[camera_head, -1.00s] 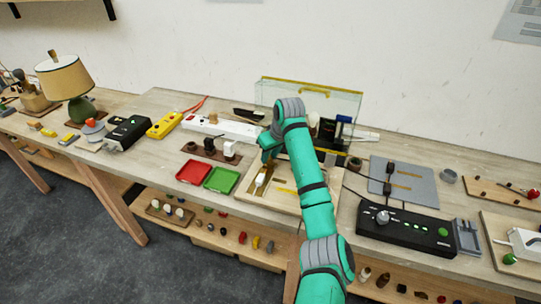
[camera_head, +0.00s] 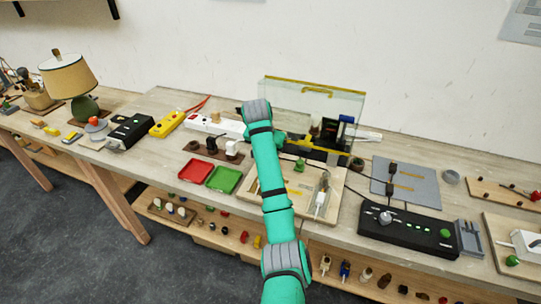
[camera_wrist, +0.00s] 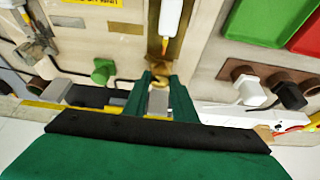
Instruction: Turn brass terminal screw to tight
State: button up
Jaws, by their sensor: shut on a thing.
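In the wrist view, the two green fingers of my gripper (camera_wrist: 157,80) are closed around a small brass piece, which looks like the brass terminal screw (camera_wrist: 156,68). The fingers hide much of it, so its turn and how deep it sits cannot be told. A white sleeve with an orange tip (camera_wrist: 170,18) lies in a channel of the wooden board, in line with the brass piece. The pale wooden board (camera_head: 338,188) shows in the head view, where my arm covers its left part and hides my gripper.
A green knob (camera_wrist: 103,70) stands on the board beside my gripper. Red (camera_head: 195,171) and green (camera_head: 223,180) trays lie left of the board. A clear upright panel (camera_head: 330,98) stands behind. A black control box (camera_head: 408,230) is to the right.

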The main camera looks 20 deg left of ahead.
jog(key=m, duration=0.1)
jog(key=m+h, duration=0.1)
jog(key=m, duration=0.1)
jog(key=shift+a+r, duration=0.1)
jog(key=shift+a, duration=0.15)
jog(key=shift+w+m+g+h, duration=0.1)
jog(key=shift+m+g+h, duration=0.4)
jog(key=shift+m, duration=1.2)
jog(key=shift+h, duration=0.3)
jog(key=o, duration=1)
jog(key=shift+o, duration=0.2)
jog(key=shift+r, duration=0.1)
jog(key=v, duration=1)
jog(key=shift+r, duration=0.2)
